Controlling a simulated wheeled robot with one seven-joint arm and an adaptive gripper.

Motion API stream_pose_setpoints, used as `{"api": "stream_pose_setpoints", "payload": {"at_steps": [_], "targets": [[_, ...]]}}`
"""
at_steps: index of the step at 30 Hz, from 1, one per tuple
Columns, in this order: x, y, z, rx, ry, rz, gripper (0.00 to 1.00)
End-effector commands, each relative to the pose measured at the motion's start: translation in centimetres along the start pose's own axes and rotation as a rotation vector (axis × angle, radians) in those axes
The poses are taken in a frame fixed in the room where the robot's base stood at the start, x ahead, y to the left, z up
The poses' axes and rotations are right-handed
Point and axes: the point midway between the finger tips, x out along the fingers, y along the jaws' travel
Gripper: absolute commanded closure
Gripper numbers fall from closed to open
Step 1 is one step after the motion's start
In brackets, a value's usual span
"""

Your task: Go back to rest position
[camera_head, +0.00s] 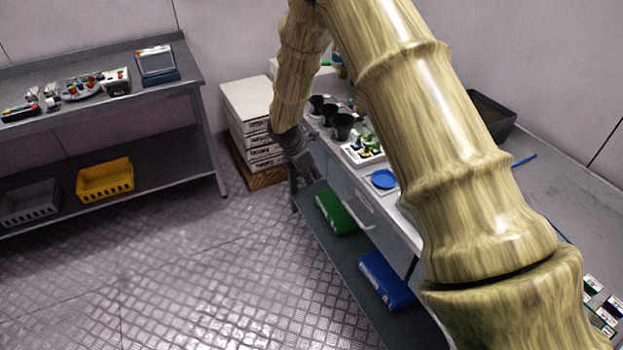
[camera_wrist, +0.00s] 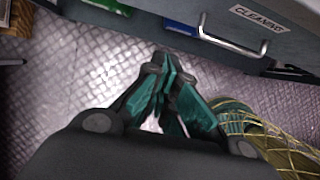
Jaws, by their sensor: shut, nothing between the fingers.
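My gripper (camera_head: 306,176) hangs at the end of my arm in front of the table's left end in the head view, pointing down over the floor. In the wrist view my gripper (camera_wrist: 168,75) shows its dark fingers with green sides closed together, with nothing between them. The floor lies beyond the fingertips. The front of the table with a drawer handle (camera_wrist: 235,42) and a "CLEANING" label is just ahead, apart from the fingers.
The table (camera_head: 570,195) holds black cups (camera_head: 342,126), a blue disc (camera_head: 383,179) and a dark bin (camera_head: 491,115). Its lower shelf holds a green item (camera_head: 336,211) and a blue item (camera_head: 387,280). White boxes (camera_head: 248,108) are stacked behind my gripper. Open floor (camera_head: 190,280) lies left.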

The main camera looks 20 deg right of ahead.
Motion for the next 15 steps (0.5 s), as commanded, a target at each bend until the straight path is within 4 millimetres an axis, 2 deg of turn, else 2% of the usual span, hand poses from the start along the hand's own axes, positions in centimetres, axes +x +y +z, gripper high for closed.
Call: {"api": "stream_pose_setpoints", "payload": {"at_steps": [5,8,11,15], "targets": [[-0.3,0.0,0.0,0.001,0.001,0.0,1.0],[0.4,-0.7,-0.7,0.014,0.015,-0.006,1.0],[2.3,-2.6,-2.5,0.06,0.059,-0.021,1.0],[6.2,-7.5,-6.5,0.193,0.16,-0.059,1.0]]}}
